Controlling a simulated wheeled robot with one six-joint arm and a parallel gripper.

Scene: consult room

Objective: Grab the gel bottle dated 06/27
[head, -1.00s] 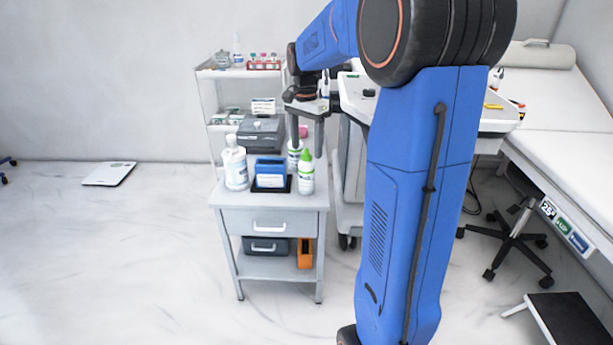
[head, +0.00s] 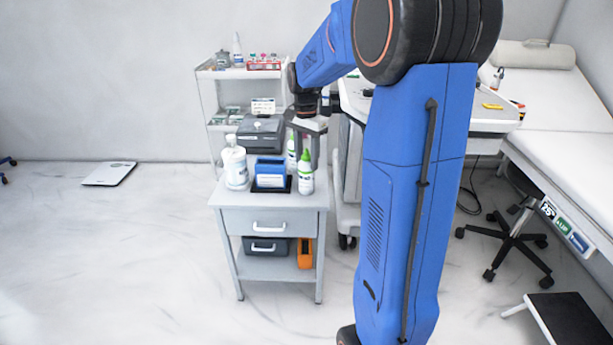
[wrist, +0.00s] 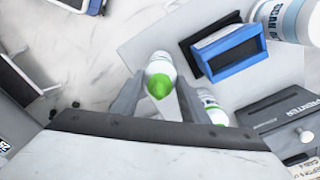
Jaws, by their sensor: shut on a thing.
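A white bottle with a green cap (head: 306,180) stands upright at the right front of the small grey cart top (head: 222,196). My gripper (head: 307,158) comes down from above and is shut on this bottle near its top. In the wrist view the green-capped bottle (wrist: 160,68) sits between my two fingers (wrist: 160,97). A second white bottle (head: 291,155) stands just behind it, partly hidden by my gripper; it also shows beside the right finger in the wrist view (wrist: 212,108). The dates on the labels are too small to read.
A blue holder (head: 270,174) and a large white bottle (head: 235,168) stand to the left on the cart. A dark grey printer (head: 260,134) is behind. A white equipment cart (head: 349,185) stands close on the right.

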